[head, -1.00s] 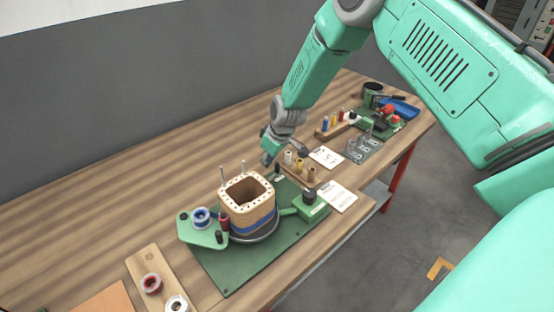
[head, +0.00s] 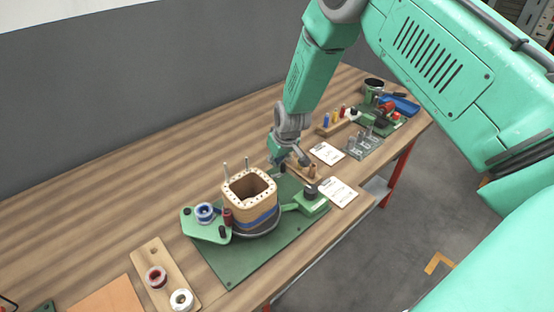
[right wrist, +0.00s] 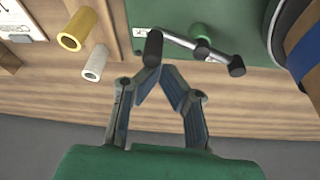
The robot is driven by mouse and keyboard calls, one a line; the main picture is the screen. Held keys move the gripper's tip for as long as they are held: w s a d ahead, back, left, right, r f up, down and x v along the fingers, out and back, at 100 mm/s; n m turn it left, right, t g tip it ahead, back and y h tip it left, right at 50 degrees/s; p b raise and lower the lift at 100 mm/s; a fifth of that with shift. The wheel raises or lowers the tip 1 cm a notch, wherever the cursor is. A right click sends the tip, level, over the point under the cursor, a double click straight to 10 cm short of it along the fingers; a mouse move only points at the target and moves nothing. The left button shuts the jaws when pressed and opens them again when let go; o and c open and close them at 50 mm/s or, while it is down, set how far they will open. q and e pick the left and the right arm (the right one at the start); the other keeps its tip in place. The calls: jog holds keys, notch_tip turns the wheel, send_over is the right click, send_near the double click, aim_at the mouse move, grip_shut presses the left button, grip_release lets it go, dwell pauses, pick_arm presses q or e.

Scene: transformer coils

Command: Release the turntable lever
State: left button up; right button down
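The turntable lever (right wrist: 184,40) is a grey rod with black ends on the green base, near a green knob, in the right wrist view. Its black grip (right wrist: 153,47) is just beyond my right fingertips. My right gripper (right wrist: 161,70) has its two fingers angled inward with the tips together; I cannot tell whether they touch the grip. In the head view my right gripper (head: 303,160) is low behind the turntable, and hides part of that area. The wooden coil former (head: 235,205) with a blue band stands upright on the turntable. My left gripper is not in view.
White cards (head: 338,191) lie right of the green base plate (head: 235,268). A wooden holder with spools (head: 157,252) is at front left. The back left table is clear.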

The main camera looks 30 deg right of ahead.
jog(key=shift+s+d+f, duration=0.1)
jog(key=shift+d+f, duration=0.05)
jog(key=shift+d, duration=0.2)
jog(key=shift+d+f, duration=0.15)
jog(key=shift+d, duration=0.55)
jog(key=shift+s, duration=0.1)
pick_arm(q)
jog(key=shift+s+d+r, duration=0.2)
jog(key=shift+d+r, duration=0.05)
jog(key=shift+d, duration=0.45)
pick_arm(e)
jog(key=v, duration=1.2)
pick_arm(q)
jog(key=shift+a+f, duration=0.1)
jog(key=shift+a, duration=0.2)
pick_arm(e)
jog(key=shift+w+a, duration=0.25)
jog(key=shift+s, duration=0.1)
